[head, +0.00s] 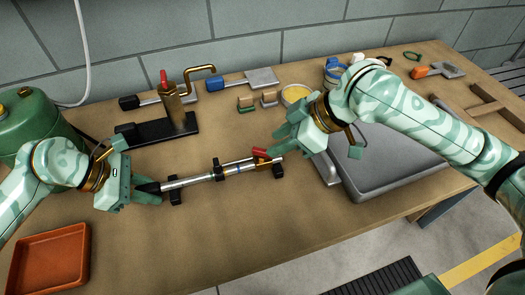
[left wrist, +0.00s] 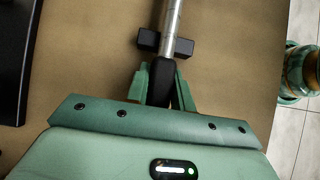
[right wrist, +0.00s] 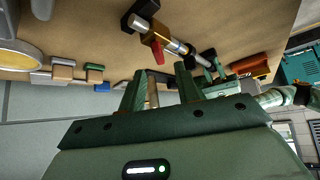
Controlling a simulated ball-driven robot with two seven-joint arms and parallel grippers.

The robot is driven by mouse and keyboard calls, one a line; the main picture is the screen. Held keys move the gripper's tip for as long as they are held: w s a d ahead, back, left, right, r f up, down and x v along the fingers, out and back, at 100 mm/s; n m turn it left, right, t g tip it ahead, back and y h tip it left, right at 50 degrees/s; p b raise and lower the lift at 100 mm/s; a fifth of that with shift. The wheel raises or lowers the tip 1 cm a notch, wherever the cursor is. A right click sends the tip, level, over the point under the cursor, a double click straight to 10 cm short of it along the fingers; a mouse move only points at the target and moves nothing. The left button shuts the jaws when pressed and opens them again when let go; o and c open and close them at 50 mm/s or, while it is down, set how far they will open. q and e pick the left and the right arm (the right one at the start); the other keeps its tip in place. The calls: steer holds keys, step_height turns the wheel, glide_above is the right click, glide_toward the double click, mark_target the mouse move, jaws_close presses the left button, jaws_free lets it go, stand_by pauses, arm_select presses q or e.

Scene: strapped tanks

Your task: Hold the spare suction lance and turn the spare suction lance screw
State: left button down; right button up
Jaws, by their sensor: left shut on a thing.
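The spare suction lance (head: 205,176) is a silver tube lying across black cradles on the table. Its black end is between the fingers of my left gripper (head: 148,192), which is shut on it; this also shows in the left wrist view (left wrist: 160,85). The lance's other end has a brass block (right wrist: 155,37) with a red lever (right wrist: 159,54). I cannot tell which part is the screw. My right gripper (head: 287,143) is beside that end, close to the red lever. In the right wrist view its fingers (right wrist: 162,85) are apart, with no lance part between them.
A brass pump (head: 176,108) on a black base stands behind the lance. A grey tray-like lid (head: 385,170) lies to the right. An orange tray (head: 50,262) is at the front left, a green tank (head: 30,120) at the far left. The table front is clear.

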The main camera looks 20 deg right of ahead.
mark_target(264, 150)
steer(key=shift+x, duration=2.95)
jaws_close()
arm_select(q)
steer(key=shift+w+a, duration=0.1)
arm_select(e)
steer(key=shift+d+f, duration=0.1)
steer(key=shift+f, duration=0.05)
steer(key=shift+m+t+h, duration=0.7)
steer(key=shift+m, duration=0.7)
